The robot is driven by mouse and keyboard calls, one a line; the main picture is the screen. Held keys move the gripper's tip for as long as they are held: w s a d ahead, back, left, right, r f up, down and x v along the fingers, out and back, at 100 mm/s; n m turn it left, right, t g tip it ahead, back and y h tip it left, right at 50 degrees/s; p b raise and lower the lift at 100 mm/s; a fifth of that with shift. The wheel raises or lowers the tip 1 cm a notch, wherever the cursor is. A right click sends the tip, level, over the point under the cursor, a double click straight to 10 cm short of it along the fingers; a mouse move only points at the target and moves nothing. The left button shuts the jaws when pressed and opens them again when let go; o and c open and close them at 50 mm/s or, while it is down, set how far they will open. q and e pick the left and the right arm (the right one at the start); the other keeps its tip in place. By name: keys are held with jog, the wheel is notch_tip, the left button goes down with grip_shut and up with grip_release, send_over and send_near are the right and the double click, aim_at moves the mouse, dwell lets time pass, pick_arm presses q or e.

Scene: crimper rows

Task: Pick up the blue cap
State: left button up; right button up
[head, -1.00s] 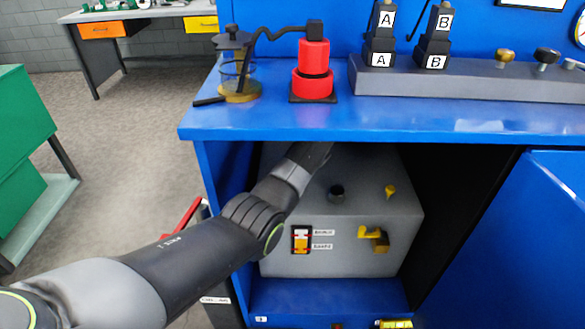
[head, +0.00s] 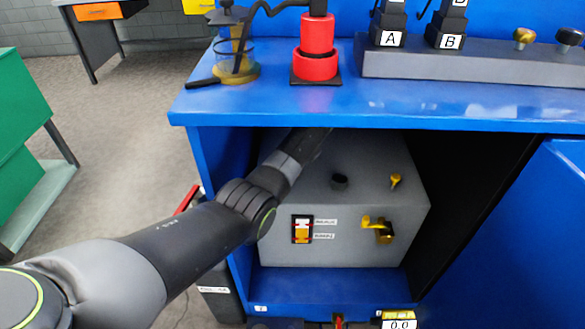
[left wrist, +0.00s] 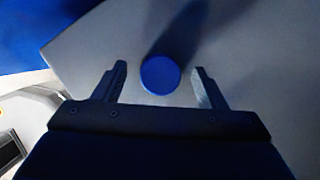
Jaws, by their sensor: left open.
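The blue cap (left wrist: 160,75) shows in the left wrist view as a round blue disc on the grey top of the box. My left gripper (left wrist: 158,82) is open, with one finger on each side of the cap and a gap between each finger and the cap. In the head view my left arm reaches into the cabinet over the grey box (head: 340,250), and its gripper is hidden under the blue worktop. The cap cannot be made out in the head view. My right gripper is in neither view.
The blue worktop (head: 380,113) overhangs the box closely. A blue door (head: 520,250) stands at the right.

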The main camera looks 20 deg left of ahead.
pick_arm(q)
jog(key=shift+c, duration=0.5)
jog(key=c, duration=0.9)
jog(key=shift+c, duration=0.3)
jog(key=shift+r, duration=0.15)
